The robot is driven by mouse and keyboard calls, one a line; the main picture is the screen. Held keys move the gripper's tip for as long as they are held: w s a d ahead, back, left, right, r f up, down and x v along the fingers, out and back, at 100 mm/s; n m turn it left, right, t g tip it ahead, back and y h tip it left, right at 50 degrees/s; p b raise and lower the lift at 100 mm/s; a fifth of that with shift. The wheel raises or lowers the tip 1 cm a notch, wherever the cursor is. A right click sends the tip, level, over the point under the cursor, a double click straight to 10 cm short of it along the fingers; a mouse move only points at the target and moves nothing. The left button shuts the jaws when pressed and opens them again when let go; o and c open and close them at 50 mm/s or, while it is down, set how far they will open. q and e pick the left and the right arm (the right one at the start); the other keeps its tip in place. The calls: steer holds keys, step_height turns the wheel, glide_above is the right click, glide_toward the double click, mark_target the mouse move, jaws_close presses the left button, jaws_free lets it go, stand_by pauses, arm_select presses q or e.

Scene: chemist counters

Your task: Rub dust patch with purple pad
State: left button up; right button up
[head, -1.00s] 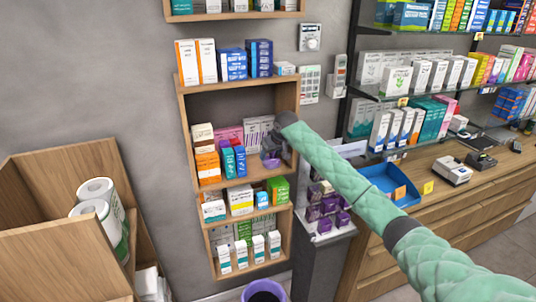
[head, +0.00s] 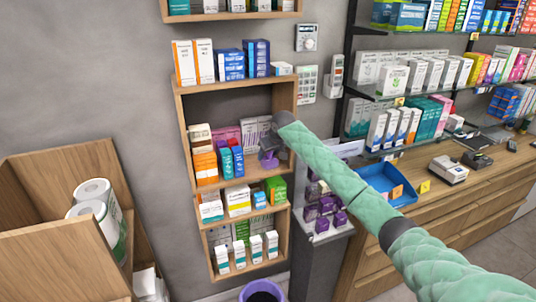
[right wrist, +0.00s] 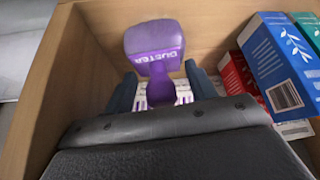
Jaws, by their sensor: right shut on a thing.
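My right gripper (head: 267,152) reaches into the middle compartment of the wooden wall shelf (head: 288,97), at its right side. It is shut on the purple pad (right wrist: 154,42), a block marked "DUSTER" with a narrower purple handle between the fingers (right wrist: 163,92). A little of the purple pad also shows below the gripper in the head view (head: 268,163). In the right wrist view the pad is near the wooden wall of the compartment. I cannot make out a dust patch in either view; the pad and gripper cover part of the shelf. My left gripper is not in view.
Blue, orange and white boxes (head: 205,165) stand left of the gripper in the same compartment. Blue and red boxes (right wrist: 280,65) are close on the right in the wrist view. A blue tray (head: 378,182) lies on the counter at the right.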

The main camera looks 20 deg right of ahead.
steer(key=shift+a+r, duration=0.2)
steer(key=shift+a, duration=0.3)
steer(key=shift+s+a+f, duration=0.1)
steer(key=shift+a+f, duration=0.1)
steer(key=shift+a, duration=1.7)
steer(key=shift+r, duration=0.1)
steer(key=shift+r, duration=2.9)
steer(key=shift+r, duration=0.1)
step_height(320, 180, up, 3)
steer(key=shift+f, duration=0.1)
